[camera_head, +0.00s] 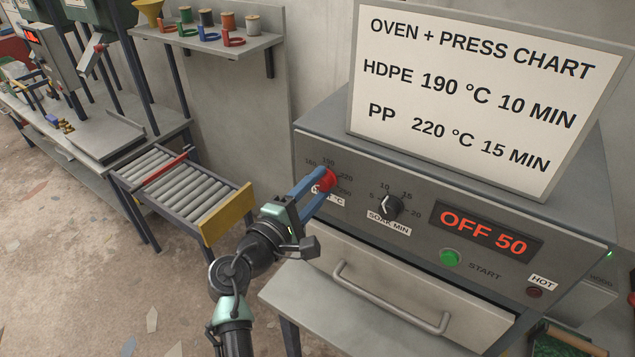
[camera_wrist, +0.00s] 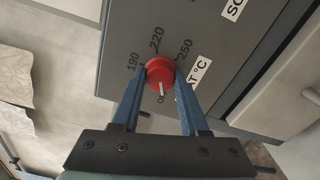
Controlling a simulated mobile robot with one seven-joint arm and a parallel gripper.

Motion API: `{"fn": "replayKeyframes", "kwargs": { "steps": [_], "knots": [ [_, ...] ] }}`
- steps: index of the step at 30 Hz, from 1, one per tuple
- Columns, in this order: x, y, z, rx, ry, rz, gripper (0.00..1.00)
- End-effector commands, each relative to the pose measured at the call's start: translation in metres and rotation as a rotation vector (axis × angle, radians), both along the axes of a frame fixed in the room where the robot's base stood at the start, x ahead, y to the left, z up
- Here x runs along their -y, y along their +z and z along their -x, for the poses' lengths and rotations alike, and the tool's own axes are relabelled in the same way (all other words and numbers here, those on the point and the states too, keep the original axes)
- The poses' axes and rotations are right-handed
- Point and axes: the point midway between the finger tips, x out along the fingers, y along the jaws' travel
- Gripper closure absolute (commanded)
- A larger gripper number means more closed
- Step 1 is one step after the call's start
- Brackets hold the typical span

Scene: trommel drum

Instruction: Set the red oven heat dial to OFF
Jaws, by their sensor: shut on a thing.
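The red oven heat dial (camera_head: 327,179) is on the left of the oven's front panel. My gripper (camera_head: 321,184) reaches it from the lower left, with its blue fingers shut on the dial. In the wrist view the dial (camera_wrist: 157,70) sits between both fingertips. Its white pointer line points down in that view, away from 220 and toward a partly hidden mark that I cannot read for sure. The 190, 220 and 250 marks show around it. The red display (camera_head: 484,231) reads OFF 50.
A black soak dial (camera_head: 390,207) is just right of the heat dial. A green start button (camera_head: 450,258) and the drawer handle (camera_head: 390,300) are lower on the oven. A chart sign (camera_head: 480,95) stands on top. A roller conveyor (camera_head: 180,185) is at the left.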

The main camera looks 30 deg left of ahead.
Motion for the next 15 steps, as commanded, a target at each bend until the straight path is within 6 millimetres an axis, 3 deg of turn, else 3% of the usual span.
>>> {"fn": "replayKeyframes", "kwargs": {
  "steps": [15],
  "knots": [
    [-0.0002, -0.0011, 0.0003, -0.001, 0.001, 0.048, 1.00]
  ]
}}
